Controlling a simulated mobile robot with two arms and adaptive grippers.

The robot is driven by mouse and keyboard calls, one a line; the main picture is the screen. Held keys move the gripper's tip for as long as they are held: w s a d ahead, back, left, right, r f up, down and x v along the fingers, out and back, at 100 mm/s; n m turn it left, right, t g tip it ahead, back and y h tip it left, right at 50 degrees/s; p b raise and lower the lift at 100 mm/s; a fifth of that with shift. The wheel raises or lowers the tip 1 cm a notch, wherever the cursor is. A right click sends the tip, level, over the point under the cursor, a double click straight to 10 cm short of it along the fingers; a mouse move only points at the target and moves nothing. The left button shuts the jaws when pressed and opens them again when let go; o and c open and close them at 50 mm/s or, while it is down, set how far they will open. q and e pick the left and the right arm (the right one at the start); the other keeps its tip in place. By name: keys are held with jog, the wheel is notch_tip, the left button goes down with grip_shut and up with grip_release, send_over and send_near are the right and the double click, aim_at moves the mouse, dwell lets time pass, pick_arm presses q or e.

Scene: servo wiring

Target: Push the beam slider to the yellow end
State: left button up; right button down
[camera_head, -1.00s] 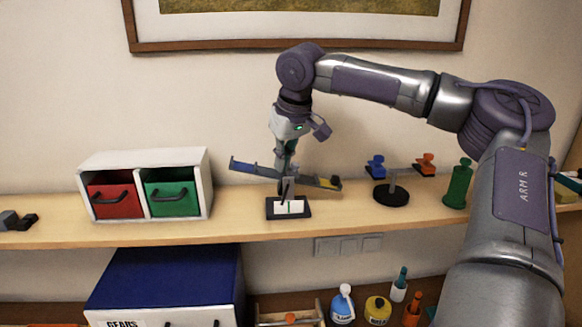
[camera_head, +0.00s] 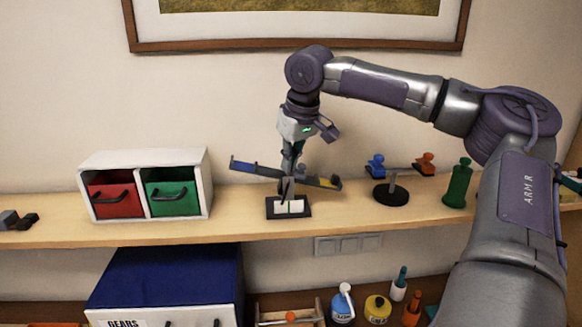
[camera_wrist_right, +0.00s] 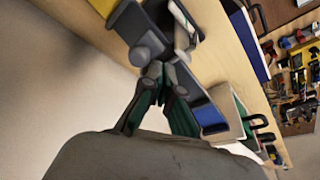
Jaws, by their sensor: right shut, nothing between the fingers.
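The tilted beam (camera_head: 256,169) stands on a dark base with a white scale card (camera_head: 289,208). Its blue end is at the left and higher; its yellow end (camera_head: 329,184) is at the right and lower. The grey slider (camera_head: 301,170) sits on the beam just right of my right gripper (camera_head: 288,176). In the right wrist view the slider's round knob (camera_wrist_right: 145,50) is between the shut fingertips (camera_wrist_right: 154,72) and the yellow end. The fingertips are at or very near the knob; contact is hard to tell. My left gripper is not in view.
A white cabinet (camera_head: 146,161) with red and green drawers stands left on the shelf. The shelf front between cabinet and beam is clear.

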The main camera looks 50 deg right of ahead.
jog(key=shift+s+d+f, duration=0.25)
jog(key=shift+s+d, duration=0.25)
jog(key=shift+d, duration=0.05)
dwell(0.4)
jog(key=shift+w+a+r, duration=0.15)
jog(key=shift+r, duration=0.9)
jog(key=shift+w+a+r, duration=0.1)
jog(key=shift+a+r, duration=0.05)
jog(key=shift+r, duration=0.95)
jog(key=shift+w+a+r, duration=0.15)
jog(key=shift+r, duration=0.9)
jog(key=shift+f, duration=0.1)
